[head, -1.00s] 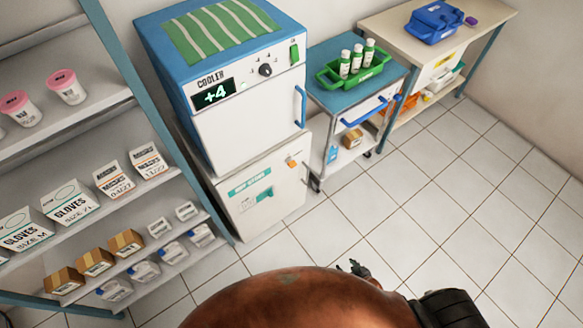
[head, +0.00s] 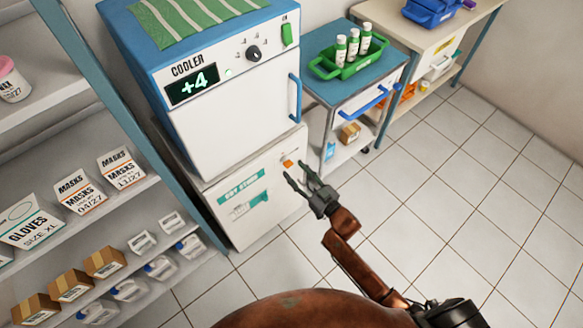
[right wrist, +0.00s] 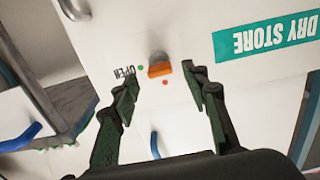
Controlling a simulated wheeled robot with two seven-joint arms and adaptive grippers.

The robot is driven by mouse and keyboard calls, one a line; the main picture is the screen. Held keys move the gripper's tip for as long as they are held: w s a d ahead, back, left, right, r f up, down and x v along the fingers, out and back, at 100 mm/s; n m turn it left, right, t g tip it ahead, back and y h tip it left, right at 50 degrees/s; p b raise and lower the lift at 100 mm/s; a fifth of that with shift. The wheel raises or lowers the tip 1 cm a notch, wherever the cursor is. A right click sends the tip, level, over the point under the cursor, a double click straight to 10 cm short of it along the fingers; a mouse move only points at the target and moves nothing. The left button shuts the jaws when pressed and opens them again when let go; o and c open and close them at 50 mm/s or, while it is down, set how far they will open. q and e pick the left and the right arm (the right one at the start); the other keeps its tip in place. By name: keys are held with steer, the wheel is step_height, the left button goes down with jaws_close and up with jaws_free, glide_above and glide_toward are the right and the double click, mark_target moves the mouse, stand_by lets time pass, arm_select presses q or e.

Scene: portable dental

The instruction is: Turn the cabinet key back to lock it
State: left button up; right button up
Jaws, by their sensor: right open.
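The white cabinet with the DRY STORE label (head: 245,187) stands under the cooler. Its orange key (head: 287,163) is on the upper right of the door front. In the right wrist view, which is turned over, the key (right wrist: 160,70) sits crosswise, its long side roughly in line with a green dot (right wrist: 140,68) and the word OPEN (right wrist: 124,72). A red dot (right wrist: 165,82) is just below it there. My right gripper (head: 296,170) is open in front of the key; its fingertips are on either side of it in the wrist view, apart from it. My left gripper is out of view.
The cooler (head: 235,120) with its blue handle (head: 295,97) is right above the cabinet. A trolley (head: 345,100) with a green bottle tray (head: 349,62) stands to the right. Loaded shelves (head: 80,225) are at left. The tiled floor at right is clear.

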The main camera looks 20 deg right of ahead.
mark_target(287, 163)
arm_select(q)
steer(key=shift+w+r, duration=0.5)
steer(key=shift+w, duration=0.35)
arm_select(e)
steer(key=shift+x, duration=1.3)
steer(key=shift+c, duration=0.4)
jaws_close()
